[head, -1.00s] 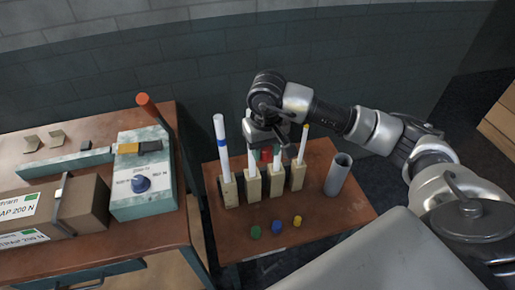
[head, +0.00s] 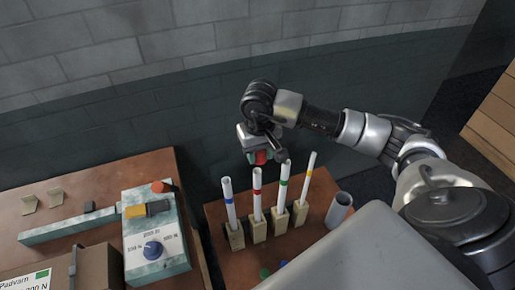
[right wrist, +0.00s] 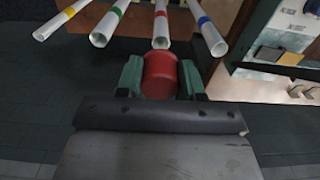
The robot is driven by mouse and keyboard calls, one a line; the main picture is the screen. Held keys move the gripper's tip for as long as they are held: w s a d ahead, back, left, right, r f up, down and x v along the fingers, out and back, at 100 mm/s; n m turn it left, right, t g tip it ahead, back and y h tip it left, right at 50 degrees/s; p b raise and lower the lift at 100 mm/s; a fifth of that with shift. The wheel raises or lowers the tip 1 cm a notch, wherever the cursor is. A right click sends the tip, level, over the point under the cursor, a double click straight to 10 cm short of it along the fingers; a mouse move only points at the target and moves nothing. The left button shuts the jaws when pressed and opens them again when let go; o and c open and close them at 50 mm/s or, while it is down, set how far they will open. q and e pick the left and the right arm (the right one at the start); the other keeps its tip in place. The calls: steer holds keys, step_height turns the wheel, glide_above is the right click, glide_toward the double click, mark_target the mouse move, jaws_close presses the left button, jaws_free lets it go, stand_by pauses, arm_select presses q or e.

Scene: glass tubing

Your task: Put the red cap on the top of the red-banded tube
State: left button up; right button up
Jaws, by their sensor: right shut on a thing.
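My right gripper (head: 261,157) is shut on the red cap (head: 261,158), held in the air behind the tube tops. In the right wrist view the red cap (right wrist: 160,75) sits between the green fingertips. The red-banded tube (head: 257,207) stands upright in a wooden block, second from the left. Its open top lies below and in front of the cap in the head view, and the two are apart. In the right wrist view the red-banded tube (right wrist: 161,28) lies just beyond the cap. My left gripper is not in view.
A blue-banded tube (head: 230,207) stands to the left; green-banded (head: 282,185) and yellow-banded (head: 305,187) tubes stand to the right. A grey cylinder (head: 338,210) is at the far right. Green (head: 264,272) and blue (head: 282,264) caps lie in front. A bench with a device (head: 155,235) is left.

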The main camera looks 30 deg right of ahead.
mark_target(257, 171)
steer(key=f, duration=0.1)
steer(key=w+f+b, duration=0.1)
steer(key=f, duration=0.1)
steer(key=f+b, duration=0.1)
steer(key=shift+w+f, duration=0.2)
steer(key=shift+w, duration=0.05)
steer(key=shift+s+f+b, duration=0.35)
steer(key=shift+f+b, duration=0.1)
steer(key=shift+b, duration=0.2)
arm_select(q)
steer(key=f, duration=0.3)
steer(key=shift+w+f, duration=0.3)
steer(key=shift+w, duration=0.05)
arm_select(e)
steer(key=shift+w+f, duration=0.1)
steer(key=shift+w, duration=0.1)
steer(key=shift+s, duration=0.1)
arm_select(q)
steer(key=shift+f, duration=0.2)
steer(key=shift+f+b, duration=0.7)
steer(key=shift+b, duration=0.2)
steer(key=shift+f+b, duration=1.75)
arm_select(e)
steer(key=shift+f, duration=1.25)
